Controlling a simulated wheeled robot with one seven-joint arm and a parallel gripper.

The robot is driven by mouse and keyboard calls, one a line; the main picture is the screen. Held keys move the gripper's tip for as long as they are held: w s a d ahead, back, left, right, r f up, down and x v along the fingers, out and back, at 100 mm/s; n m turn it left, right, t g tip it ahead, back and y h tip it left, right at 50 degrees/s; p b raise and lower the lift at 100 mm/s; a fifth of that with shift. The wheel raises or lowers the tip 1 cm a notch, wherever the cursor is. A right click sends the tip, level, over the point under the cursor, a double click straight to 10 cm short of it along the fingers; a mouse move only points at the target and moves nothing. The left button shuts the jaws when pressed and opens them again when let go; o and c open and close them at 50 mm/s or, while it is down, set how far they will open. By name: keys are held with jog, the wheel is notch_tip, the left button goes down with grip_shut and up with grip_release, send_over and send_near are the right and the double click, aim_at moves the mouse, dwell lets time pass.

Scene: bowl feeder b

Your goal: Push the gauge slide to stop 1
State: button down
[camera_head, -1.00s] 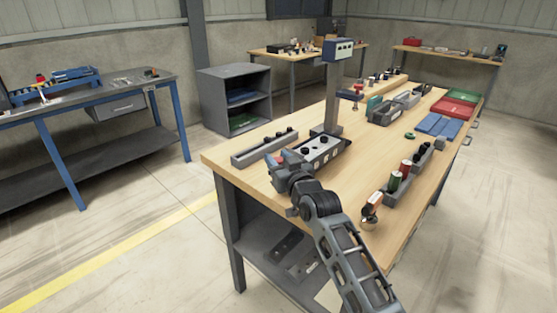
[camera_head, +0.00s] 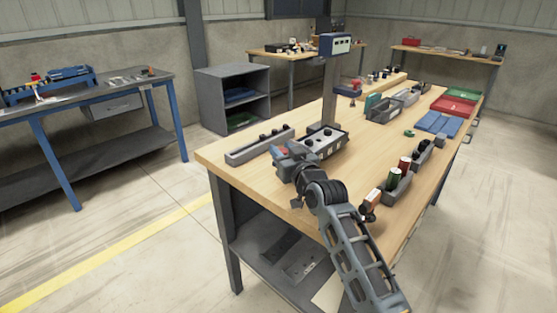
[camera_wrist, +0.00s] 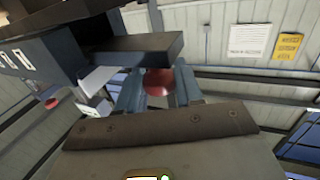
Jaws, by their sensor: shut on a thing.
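A grey gauge block (camera_head: 320,144) with black knobs on top and small pale labels on its front stands near the table's front left end. My gripper (camera_head: 283,152) is at the block's left end, low over the table. In the wrist view a red knob (camera_wrist: 158,82) sits between my two blue-grey fingers, and the gripper is shut on it. A dark bar (camera_wrist: 140,47) crosses just above the knob. The slide's track and the stop it is at are hidden or too small to tell. A second small red part (camera_wrist: 52,103) shows at the left.
A post with a display box (camera_head: 336,44) rises behind the block. A long grey tray (camera_head: 258,146) with dark pegs lies to the left.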

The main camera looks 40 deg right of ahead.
jog(key=shift+d+r, duration=0.25)
jog(key=shift+d, duration=0.35)
jog(key=shift+a, duration=0.1)
jog(key=c, duration=0.8)
grip_release()
jog(key=shift+f, duration=0.1)
jog(key=shift+s+a, duration=0.1)
jog(key=shift+s, duration=0.2)
jog(key=shift+b+v, duration=0.75)
jog(key=shift+v, duration=2.85)
